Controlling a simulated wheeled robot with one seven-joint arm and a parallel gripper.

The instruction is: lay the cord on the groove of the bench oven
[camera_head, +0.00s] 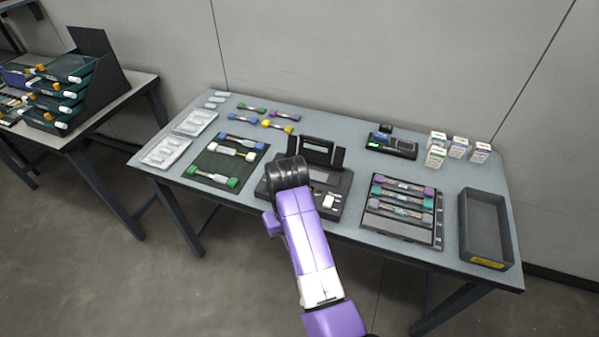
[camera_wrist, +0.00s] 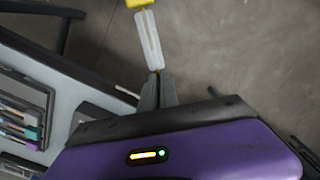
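My gripper (camera_wrist: 158,78) shows in the wrist view with its grey fingers closed on one end of a cord (camera_wrist: 149,38). The cord has a pale middle and a yellow end and points away from the fingers, with floor behind it. In the head view my arm hides the fingers and the cord. A small black device (camera_head: 392,147) with a green-lit screen stands at the back of the table; it may be the bench oven, but I cannot be sure. Its groove is too small to make out.
A larger black device (camera_head: 334,179) with raised flaps stands mid-table behind my arm. A rack (camera_head: 410,228) with several cords and a dark empty bin (camera_head: 487,228) are at right. A green mat (camera_head: 213,166) with cords is at left. White boxes (camera_head: 436,156) stand back right.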

